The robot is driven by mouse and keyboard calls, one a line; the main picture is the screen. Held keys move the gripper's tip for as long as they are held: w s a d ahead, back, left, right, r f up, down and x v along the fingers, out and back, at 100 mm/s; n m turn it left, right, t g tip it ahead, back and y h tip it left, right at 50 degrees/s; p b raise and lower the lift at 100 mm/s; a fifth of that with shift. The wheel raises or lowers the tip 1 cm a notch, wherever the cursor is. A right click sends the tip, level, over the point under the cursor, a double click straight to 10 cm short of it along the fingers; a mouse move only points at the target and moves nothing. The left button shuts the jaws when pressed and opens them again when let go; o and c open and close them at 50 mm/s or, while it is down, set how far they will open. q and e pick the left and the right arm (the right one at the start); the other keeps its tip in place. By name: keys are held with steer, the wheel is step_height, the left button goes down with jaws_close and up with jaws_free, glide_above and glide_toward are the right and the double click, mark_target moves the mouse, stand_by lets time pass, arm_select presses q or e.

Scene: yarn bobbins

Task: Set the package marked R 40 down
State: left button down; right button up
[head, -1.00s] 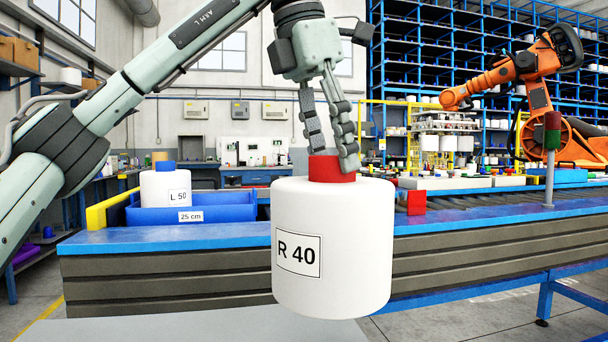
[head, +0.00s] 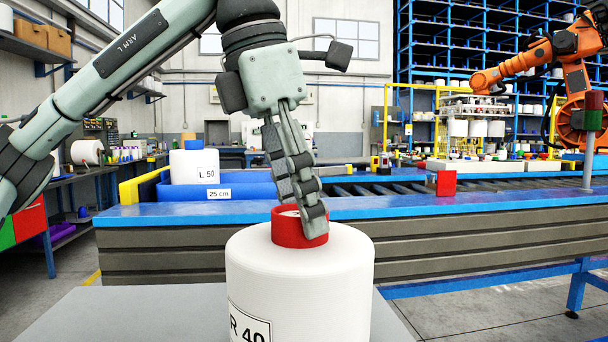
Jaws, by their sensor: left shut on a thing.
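The white package marked R 40 (head: 300,275) hangs upright in the lower middle of the head view, with its label (head: 249,322) partly cut off by the bottom edge. My left gripper (head: 300,222) points down from above and is shut on the package's red top (head: 297,238). The package's underside is out of the picture, so I cannot tell whether it touches anything. My right gripper is not in view.
A flat grey surface (head: 130,315) lies at the bottom, around the package. Behind is a conveyor with a blue edge (head: 480,206).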

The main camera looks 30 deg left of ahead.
arm_select(q)
steer(key=shift+f, duration=0.7)
steer(key=c, duration=0.6)
jaws_free()
steer(key=shift+c, duration=0.2)
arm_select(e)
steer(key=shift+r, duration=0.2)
arm_select(q)
steer(key=p+v, duration=0.1)
steer(key=v, duration=0.8)
steer(key=shift+d+p, duration=0.1)
steer(key=shift+p, duration=0.2)
steer(key=shift+p+v, duration=0.4)
steer(key=shift+v, duration=1.15)
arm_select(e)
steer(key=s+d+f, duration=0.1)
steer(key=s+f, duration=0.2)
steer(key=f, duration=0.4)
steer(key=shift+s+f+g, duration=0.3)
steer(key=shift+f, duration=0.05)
